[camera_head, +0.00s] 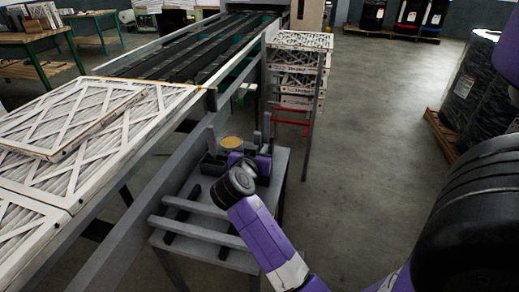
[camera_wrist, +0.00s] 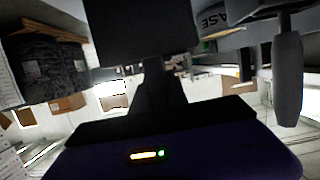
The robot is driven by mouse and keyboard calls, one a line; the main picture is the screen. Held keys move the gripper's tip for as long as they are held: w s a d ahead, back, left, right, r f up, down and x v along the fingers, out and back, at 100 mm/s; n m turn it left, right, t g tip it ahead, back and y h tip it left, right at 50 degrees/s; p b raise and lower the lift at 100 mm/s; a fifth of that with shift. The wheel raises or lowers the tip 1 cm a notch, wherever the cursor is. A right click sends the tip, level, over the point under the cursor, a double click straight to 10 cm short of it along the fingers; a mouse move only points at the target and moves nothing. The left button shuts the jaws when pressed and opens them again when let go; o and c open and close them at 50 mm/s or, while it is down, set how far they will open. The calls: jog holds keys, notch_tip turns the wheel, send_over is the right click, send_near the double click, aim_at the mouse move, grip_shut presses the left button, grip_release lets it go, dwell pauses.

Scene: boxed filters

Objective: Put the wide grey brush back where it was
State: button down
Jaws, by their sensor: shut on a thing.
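My gripper (camera_head: 259,163) is over the back of the small grey cart, beside a round tan-topped can (camera_head: 232,142). In the wrist view my gripper (camera_wrist: 157,98) is shut on a dark piece with a narrow stem and a broad block-like head (camera_wrist: 140,28), seemingly the wide brush. It is in shadow, so its grey colour and bristles cannot be made out. In the head view my gripper and wrist hide the brush. I cannot tell whether it touches the cart. A separate grey-handled tool (camera_wrist: 287,80) shows at the right of the wrist view, apart from my gripper.
The grey cart (camera_head: 215,257) has a dark open holder (camera_head: 212,165) at its back left, close to my gripper. The conveyor frame with white pleated filters (camera_head: 95,120) borders it at left. A filter stack (camera_head: 300,70) stands behind.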

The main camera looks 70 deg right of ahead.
jog(key=shift+f, duration=0.2)
jog(key=c, duration=1.2)
grip_release()
jog(key=b+v, duration=0.1)
jog(key=v, duration=0.6)
jog(key=shift+a+r, duration=0.2)
jog(key=shift+a, duration=0.2)
